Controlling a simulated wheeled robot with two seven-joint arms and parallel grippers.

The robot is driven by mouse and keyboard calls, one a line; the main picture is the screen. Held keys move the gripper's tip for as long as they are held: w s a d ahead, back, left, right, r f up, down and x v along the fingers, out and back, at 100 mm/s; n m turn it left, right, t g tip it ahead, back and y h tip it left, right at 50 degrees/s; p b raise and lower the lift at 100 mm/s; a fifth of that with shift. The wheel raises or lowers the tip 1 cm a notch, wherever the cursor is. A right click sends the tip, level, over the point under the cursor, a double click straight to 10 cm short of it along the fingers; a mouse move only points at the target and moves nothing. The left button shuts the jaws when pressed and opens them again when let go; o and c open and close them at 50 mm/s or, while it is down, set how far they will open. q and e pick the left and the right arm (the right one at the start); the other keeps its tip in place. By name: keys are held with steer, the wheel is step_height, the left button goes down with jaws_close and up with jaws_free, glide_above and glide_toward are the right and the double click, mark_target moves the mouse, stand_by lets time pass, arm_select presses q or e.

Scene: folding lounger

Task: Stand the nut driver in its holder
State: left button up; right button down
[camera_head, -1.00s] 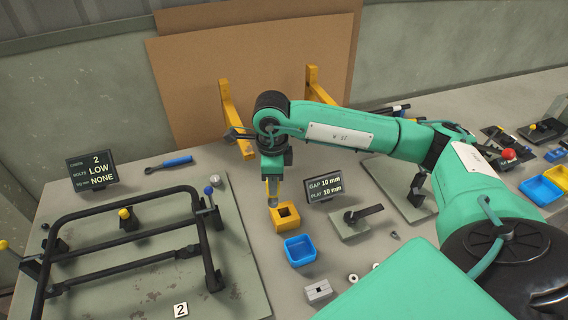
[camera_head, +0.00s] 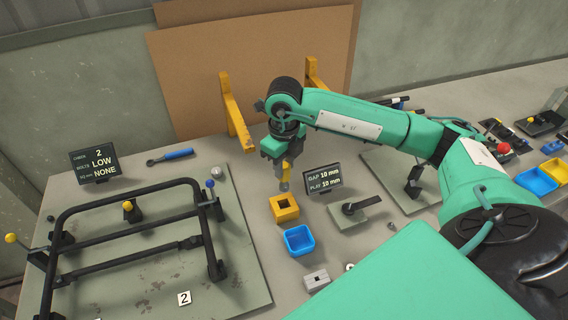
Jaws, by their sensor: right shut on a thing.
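My right gripper (camera_head: 286,163) points down and is shut on the nut driver (camera_head: 285,174). The nut driver has a yellow handle and a grey lower end, and hangs roughly upright. The holder (camera_head: 284,214) is an orange-yellow block with a dark square opening in its top, standing on the bench. The driver's lower end shows just above the holder's far edge in the picture and is outside the opening. I cannot tell its exact height over the bench. My left gripper is not in view.
A blue bin (camera_head: 299,241) stands just in front of the holder. A small display (camera_head: 323,178) and a clamp plate (camera_head: 352,216) are to its right. The black lounger frame (camera_head: 130,240) lies on a plate at left. A blue-handled wrench (camera_head: 170,156) lies behind it.

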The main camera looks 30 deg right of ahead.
mark_target(284, 191)
steer(key=shift+f, duration=0.1)
step_height(284, 191, down, 6)
steer(key=b, duration=0.5)
steer(key=shift+r, duration=0.2)
steer(key=shift+f, duration=0.3)
steer(key=shift+f, duration=0.3)
steer(key=shift+f, duration=0.15)
stand_by(0.6)
steer(key=shift+f, duration=0.35)
steer(key=shift+f, duration=0.95)
stand_by(0.4)
steer(key=shift+f, duration=0.35)
